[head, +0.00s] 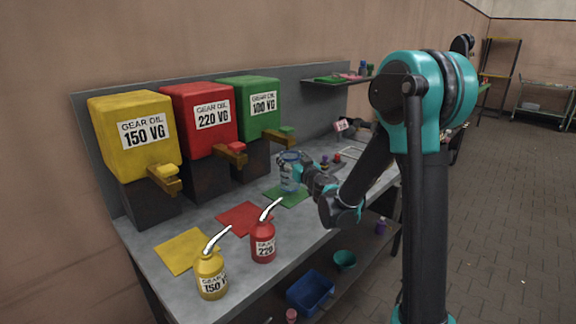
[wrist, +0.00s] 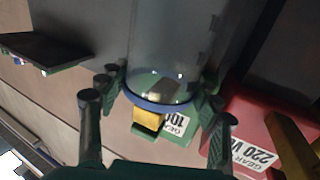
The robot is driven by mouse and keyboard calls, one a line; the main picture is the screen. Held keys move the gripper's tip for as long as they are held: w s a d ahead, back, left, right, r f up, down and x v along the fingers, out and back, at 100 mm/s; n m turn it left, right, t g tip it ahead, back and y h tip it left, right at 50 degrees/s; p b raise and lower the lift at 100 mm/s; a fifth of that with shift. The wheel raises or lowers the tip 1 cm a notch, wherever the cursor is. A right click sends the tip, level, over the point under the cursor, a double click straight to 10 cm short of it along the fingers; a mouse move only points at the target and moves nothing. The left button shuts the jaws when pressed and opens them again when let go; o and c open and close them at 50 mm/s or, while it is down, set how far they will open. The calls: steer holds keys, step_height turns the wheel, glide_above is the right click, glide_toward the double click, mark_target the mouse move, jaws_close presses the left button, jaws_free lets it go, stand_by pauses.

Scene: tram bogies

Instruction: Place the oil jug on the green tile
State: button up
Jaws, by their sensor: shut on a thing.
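The oil jug (head: 288,182) is clear with a blue rim, and in the head view it stands upright over the green tile (head: 284,199). I cannot tell whether its base touches the tile. My gripper (head: 296,163) is shut on the jug near its top. In the wrist view the jug's clear wall (wrist: 165,45) and blue rim show between the fingers of my gripper (wrist: 158,112). The jug and gripper hide part of the tile.
Green (head: 249,105), red (head: 199,120) and yellow (head: 134,135) gear oil tanks with taps line the bench's back. Red (head: 244,218) and yellow (head: 186,250) tiles lie left. Red (head: 263,244) and yellow (head: 210,275) oil cans stand in front. Small bottles (head: 325,163) stand right of the jug.

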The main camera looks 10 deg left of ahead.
steer(key=shift+w+a, duration=0.3)
steer(key=shift+w, duration=0.25)
steer(key=f, duration=0.2)
steer(key=w+f, duration=0.1)
steer(key=shift+a, duration=0.3)
steer(key=shift+f, duration=0.25)
steer(key=o, duration=1.8)
steer(key=shift+f, duration=0.1)
